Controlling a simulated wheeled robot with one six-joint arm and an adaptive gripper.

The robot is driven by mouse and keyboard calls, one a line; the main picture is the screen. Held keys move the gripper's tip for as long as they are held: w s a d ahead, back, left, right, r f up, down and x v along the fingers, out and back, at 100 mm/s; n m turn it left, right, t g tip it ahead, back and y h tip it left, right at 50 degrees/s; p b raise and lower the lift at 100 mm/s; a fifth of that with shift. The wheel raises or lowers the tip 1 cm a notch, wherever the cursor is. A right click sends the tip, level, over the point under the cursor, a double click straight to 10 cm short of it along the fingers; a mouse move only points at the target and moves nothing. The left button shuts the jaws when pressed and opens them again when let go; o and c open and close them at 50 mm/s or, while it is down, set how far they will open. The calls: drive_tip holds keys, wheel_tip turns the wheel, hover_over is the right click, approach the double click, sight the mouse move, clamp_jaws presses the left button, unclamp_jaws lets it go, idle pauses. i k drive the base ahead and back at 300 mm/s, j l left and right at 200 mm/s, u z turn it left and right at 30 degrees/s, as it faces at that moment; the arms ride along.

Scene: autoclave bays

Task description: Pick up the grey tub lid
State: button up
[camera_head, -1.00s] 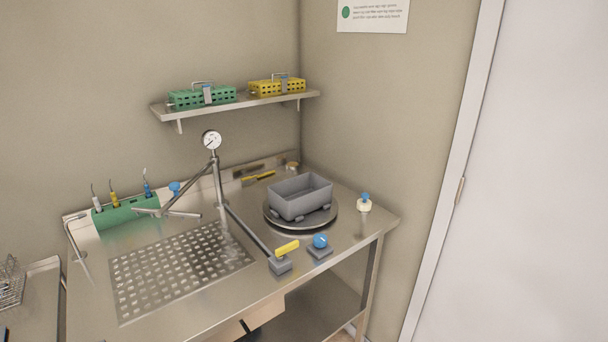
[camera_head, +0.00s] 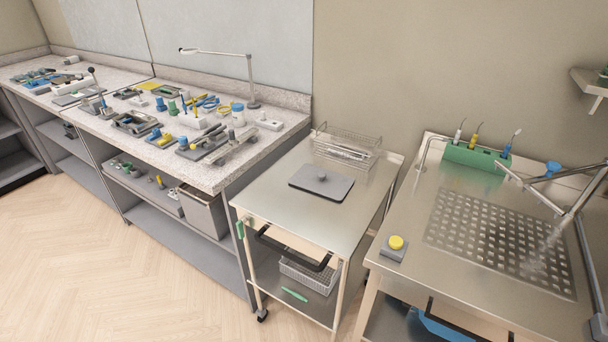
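The grey tub lid (camera_head: 336,187) is a flat, dark grey rectangular plate with rounded corners and a small round knob in its middle. It lies flat on the steel top of a small trolley (camera_head: 275,208), knob upward, in front of a wire basket. Nothing covers it. My gripper is not in view, so its state does not show. The open grey tub seen earlier on a round turntable is outside the present view.
A wire basket (camera_head: 347,146) stands behind the lid. A stone-topped bench (camera_head: 218,176) crowded with small tools is on the left. A steel sink table (camera_head: 412,227) with a yellow button (camera_head: 396,243) is close on the right. Wooden floor (camera_head: 150,290) lies open at the front left.

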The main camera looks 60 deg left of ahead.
sight(322, 178)
drive_tip(key=u, duration=1.6)
drive_tip(key=z, duration=1.5)
drive_tip(key=u, duration=1.3)
drive_tip(key=k+l+u, duration=0.1)
drive_tip(key=u, duration=0.35)
drive_tip(key=k+l+u, duration=0.1)
drive_tip(key=l+u, duration=0.15)
drive_tip(key=u, duration=0.15)
drive_tip(key=k+l+u, duration=0.1)
drive_tip(key=u, duration=0.35)
drive_tip(key=k, duration=0.05)
